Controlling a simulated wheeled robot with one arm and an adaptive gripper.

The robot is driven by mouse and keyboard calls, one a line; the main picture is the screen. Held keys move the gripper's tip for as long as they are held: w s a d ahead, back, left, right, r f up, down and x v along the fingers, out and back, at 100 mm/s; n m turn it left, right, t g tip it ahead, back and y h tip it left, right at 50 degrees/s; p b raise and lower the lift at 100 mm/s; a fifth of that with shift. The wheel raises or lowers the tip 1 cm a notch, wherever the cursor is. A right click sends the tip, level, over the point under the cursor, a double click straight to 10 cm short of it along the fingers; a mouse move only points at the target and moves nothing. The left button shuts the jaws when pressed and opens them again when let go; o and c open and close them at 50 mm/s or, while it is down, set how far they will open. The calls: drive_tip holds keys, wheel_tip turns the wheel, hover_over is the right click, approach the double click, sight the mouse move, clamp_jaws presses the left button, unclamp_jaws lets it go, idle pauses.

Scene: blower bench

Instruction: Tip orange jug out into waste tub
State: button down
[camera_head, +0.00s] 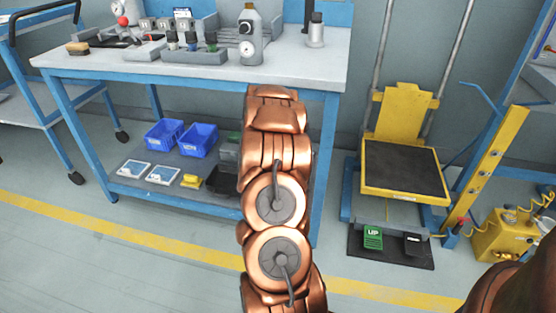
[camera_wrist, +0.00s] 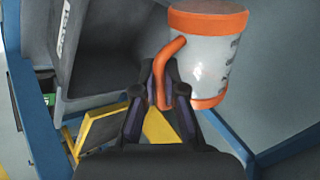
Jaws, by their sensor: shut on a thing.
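The jug (camera_wrist: 205,65) shows in the wrist view as a pale grey-white body with an orange top, an orange base band and an orange handle (camera_wrist: 170,62). My gripper (camera_wrist: 163,98) is shut on the handle, with the jug body just to the right of the fingers. The jug looks nearly upright in this picture; its contents are hidden. A dark grey tub (camera_wrist: 95,70) with white lettering is at the upper left, apart from the jug; it appears to be the waste tub. Neither the jug nor my gripper shows in the head view.
A blue-framed workbench (camera_head: 200,78) holds a grey bottle (camera_head: 250,42) and several small items; blue bins (camera_head: 198,140) sit on its lower shelf. A yellow lift platform (camera_head: 403,170) stands to the right, pedals at its foot. The floor in front is clear.

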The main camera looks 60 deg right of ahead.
drive_tip(key=s+d+f+n+g+h+p, duration=0.1)
drive_tip(key=s+d+f+n+g+h, duration=0.2)
drive_tip(key=h, duration=0.7)
drive_tip(key=shift+s+f+n+g, duration=0.6)
drive_tip(key=shift+s+n+g, duration=0.1)
drive_tip(key=shift+n+g, duration=0.5)
drive_tip(key=shift+d, duration=0.15)
idle(0.6)
